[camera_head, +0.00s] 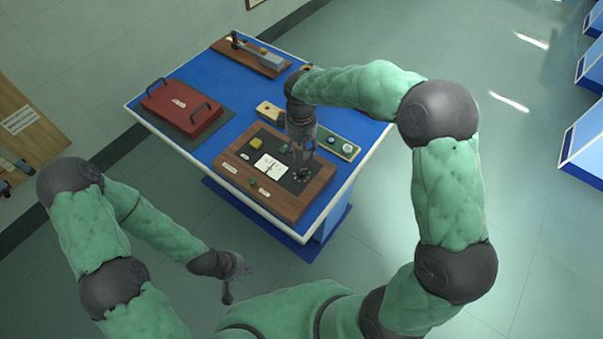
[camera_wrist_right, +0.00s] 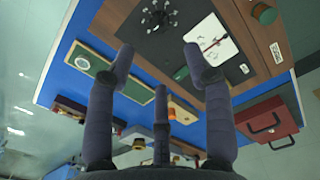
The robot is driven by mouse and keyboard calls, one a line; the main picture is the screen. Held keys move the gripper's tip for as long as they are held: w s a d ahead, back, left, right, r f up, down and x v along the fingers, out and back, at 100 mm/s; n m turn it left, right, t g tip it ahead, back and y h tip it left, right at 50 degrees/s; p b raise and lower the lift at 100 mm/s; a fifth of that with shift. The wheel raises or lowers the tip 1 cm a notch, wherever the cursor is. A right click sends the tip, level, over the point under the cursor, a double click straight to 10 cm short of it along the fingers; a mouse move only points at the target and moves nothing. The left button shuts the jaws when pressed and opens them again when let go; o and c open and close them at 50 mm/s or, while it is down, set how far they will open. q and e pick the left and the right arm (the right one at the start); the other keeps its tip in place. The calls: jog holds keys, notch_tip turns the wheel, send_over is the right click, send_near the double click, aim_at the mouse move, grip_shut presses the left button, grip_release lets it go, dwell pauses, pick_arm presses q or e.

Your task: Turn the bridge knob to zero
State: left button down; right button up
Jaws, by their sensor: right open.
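The bridge is a wooden-framed board with a dark panel (camera_head: 243,176) near the table's front edge. Its dark round knob (camera_head: 301,175) sits at the panel's right side. In the right wrist view the knob (camera_wrist_right: 160,15) shows at the top, ringed by small studs. A white meter card (camera_head: 270,166) lies left of it. My right gripper (camera_head: 303,153) points down above the panel by the knob. In its wrist view its fingers (camera_wrist_right: 159,62) are spread, with nothing between them, apart from the knob. My left gripper (camera_head: 236,280) hangs empty before the table, fingers apart.
A red case (camera_head: 180,107) with dark handles lies on a dark mat at left on the blue table (camera_head: 217,70). A narrow board (camera_head: 336,143) with a pale round part stands behind the bridge. Another instrument (camera_head: 255,55) is at the back.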

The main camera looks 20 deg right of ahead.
aim_at(302, 171)
notch_tip(302, 171, down, 11)
jog(key=m+b, duration=0.4)
jog(key=shift+s+f+m, duration=0.1)
jog(key=shift+f+m, duration=0.05)
jog(key=shift+m, duration=0.15)
dwell(0.3)
